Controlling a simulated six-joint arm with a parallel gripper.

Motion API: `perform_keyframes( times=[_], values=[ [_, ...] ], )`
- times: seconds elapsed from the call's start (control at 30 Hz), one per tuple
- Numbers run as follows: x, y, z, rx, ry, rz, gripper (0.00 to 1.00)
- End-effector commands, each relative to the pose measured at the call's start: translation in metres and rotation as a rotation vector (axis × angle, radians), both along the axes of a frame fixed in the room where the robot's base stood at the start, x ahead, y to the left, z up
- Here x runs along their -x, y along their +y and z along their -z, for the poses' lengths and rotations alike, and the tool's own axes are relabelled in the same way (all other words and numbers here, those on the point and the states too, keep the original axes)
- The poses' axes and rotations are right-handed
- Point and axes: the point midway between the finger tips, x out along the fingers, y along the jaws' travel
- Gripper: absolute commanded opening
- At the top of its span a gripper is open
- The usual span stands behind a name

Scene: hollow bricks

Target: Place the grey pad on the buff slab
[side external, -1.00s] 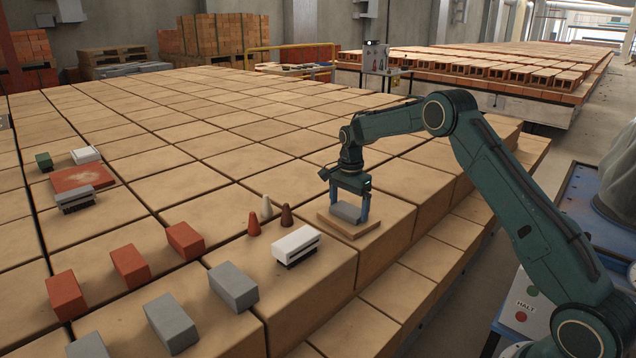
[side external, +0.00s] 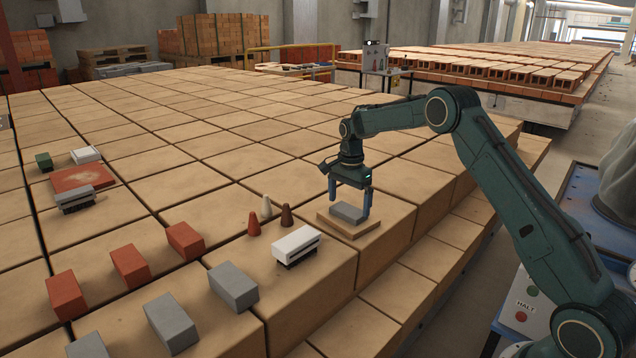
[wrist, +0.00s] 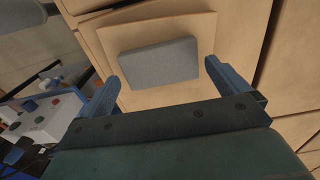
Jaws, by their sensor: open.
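The grey pad (side external: 348,212) lies flat on the buff slab (side external: 349,230), with the slab's rim showing around it. In the wrist view the grey pad (wrist: 159,62) rests near the middle of the buff slab (wrist: 190,28), turned slightly against the slab's edges. My gripper (side external: 350,206) is open above the slab, with one finger on either side of the pad. In the wrist view my gripper's fingers (wrist: 160,85) stand apart, with gaps between them and the pad.
A white brush-like block (side external: 297,243) and several small cones (side external: 267,207) stand left of the slab. Red bricks (side external: 130,266) and grey bricks (side external: 233,287) lie further left. A red plate (side external: 82,180) with small items is at far left. The large tiled top is mostly clear.

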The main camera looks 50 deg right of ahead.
Motion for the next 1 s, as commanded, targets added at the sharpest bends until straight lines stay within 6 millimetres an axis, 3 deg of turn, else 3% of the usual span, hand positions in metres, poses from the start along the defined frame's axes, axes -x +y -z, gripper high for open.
perform_keyframes(
  times=[0.4,0.6,1.0],
  values=[
    [-0.001,0.000,-0.067,0.001,-0.004,0.000,1.00],
    [-0.001,0.000,-0.091,0.001,-0.002,0.000,1.00],
    [0.000,0.000,-0.103,0.000,0.000,0.000,1.00]
  ],
)
